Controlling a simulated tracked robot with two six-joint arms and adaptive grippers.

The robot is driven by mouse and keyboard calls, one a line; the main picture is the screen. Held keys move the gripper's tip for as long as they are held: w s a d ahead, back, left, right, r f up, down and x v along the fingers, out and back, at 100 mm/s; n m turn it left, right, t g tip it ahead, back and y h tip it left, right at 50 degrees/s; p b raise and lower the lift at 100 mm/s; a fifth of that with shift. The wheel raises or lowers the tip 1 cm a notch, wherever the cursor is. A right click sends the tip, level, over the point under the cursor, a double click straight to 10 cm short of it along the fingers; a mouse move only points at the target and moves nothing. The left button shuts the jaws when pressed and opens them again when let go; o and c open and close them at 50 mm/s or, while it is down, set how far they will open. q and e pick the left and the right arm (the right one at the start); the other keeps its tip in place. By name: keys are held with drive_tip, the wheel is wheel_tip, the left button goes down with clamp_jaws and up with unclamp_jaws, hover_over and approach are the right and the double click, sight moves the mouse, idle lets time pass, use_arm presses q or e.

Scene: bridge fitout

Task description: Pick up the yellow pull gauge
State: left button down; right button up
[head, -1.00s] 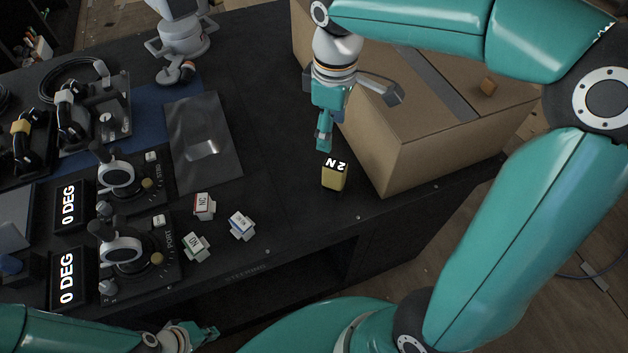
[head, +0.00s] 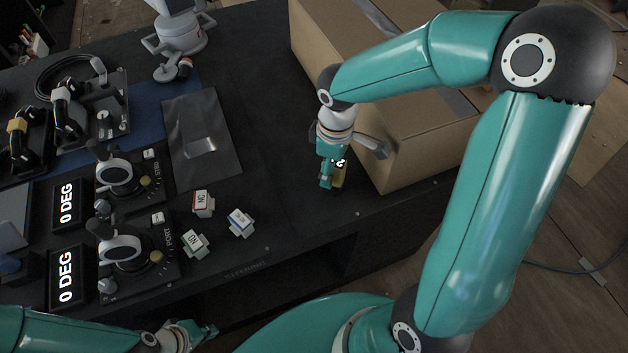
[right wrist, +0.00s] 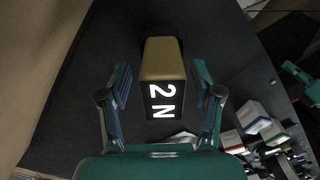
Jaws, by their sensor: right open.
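The yellow pull gauge (right wrist: 163,60), a small block with a lit "2 N" display, stands on the dark console top next to the cardboard box. In the head view the gauge (head: 339,176) is partly hidden behind my right gripper (head: 331,180). In the right wrist view the open fingers of my right gripper (right wrist: 160,88) are on either side of the gauge, with a gap on each side. My left gripper (head: 194,334) is low at the bottom left, apart from the gauge, its fingers spread and empty.
The cardboard box (head: 425,155) stands close to the right of the gauge. Small labelled blocks, including a red-marked one (head: 203,203) and a blue-marked one (head: 241,222), lie to its left. The console's front edge is near.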

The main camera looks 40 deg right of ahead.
drive_tip(key=shift+f, duration=0.2)
clamp_jaws()
drive_tip(key=shift+r, duration=0.1)
idle(0.4)
